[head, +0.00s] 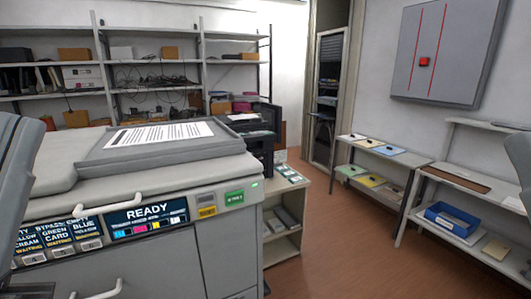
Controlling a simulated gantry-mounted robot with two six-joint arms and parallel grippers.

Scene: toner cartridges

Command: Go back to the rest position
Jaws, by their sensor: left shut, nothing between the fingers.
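My left arm (18,165) comes in as a grey link at the left edge. The dark end of my left gripper (25,291) shows in the bottom left corner, low in front of the printer. It is shut and empty, and most of it is cut off by the frame. A grey link of my right arm (521,165) shows at the right edge; my right gripper is out of view. No toner cartridge can be made out for certain.
A large printer (225,262) with a READY display (150,219) fills the left front. A low cabinet (283,245) stands beside it. Shelves (150,93) line the back wall. At right, a bench (455,180) holds a blue tray (431,216). Brown floor (340,245) lies free between.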

